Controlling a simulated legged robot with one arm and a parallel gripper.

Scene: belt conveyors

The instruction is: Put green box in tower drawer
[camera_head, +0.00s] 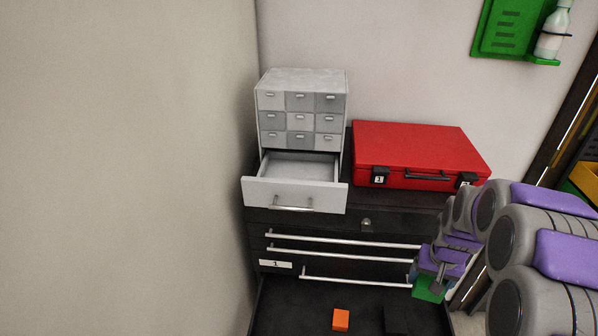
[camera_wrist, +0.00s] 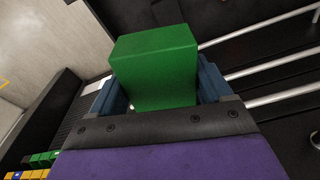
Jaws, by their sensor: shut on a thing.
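The green box (camera_wrist: 152,72) is held between the blue fingers of my gripper (camera_wrist: 160,85) in the wrist view. In the head view the green box (camera_head: 428,289) shows below my gripper (camera_head: 432,280), at the right of the black cabinet's front. The grey drawer tower (camera_head: 300,78) stands on top of that cabinet, at the back left. Its wide bottom drawer (camera_head: 292,193) is pulled open and looks empty. Its small upper drawers are shut. My gripper is to the right of and lower than the open drawer, apart from it.
A red case (camera_head: 420,150) lies right of the tower. The black cabinet (camera_head: 345,222) has silver bar handles; its lowest drawer (camera_head: 290,310) is open and holds an orange block (camera_head: 340,319) and a dark block (camera_head: 396,320). A wall is close on the left.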

